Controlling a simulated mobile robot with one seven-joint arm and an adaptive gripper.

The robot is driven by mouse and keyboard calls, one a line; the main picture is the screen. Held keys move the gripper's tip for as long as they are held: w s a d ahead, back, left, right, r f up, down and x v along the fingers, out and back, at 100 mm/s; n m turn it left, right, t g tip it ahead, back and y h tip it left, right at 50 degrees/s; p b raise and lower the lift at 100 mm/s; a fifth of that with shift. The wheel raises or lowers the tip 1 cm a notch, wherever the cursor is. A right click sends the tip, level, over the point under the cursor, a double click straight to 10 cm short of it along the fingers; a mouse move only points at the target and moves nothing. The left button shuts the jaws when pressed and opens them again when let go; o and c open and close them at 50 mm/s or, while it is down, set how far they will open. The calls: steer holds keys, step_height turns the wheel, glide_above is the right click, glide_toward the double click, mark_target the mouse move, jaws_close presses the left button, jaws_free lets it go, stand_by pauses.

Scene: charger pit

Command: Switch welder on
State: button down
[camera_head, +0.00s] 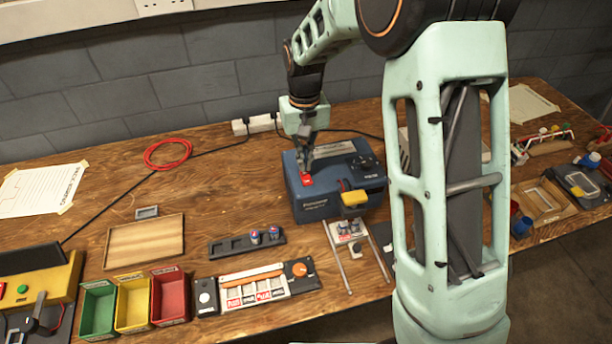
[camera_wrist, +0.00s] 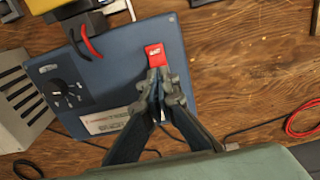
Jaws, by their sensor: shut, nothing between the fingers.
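The welder (camera_head: 326,201) is a dark blue box standing on the wooden table below my arm. Its red rocker switch (camera_head: 306,179) is on the top face, near the left edge. In the wrist view the welder (camera_wrist: 112,85) fills the left half, with the red switch (camera_wrist: 154,52) just past my fingertips. My gripper (camera_head: 304,166) points down over the switch, and it also shows in the wrist view (camera_wrist: 158,78). The fingers are shut with nothing held. The tips are at or very near the switch and cover part of it. I cannot tell whether they touch it.
A yellow connector (camera_head: 354,198) is at the welder's front right. A red cable coil (camera_head: 168,154) lies back left. Green, yellow and red bins (camera_head: 134,304) stand at the front left. A power strip (camera_head: 255,124) is behind. The table left of the welder is mostly clear.

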mark_target(305, 173)
steer(key=shift+f+b, duration=0.75)
steer(key=shift+f, duration=0.4)
stand_by(0.6)
steer(key=shift+r+p, duration=2.55)
steer(key=shift+r, duration=1.05)
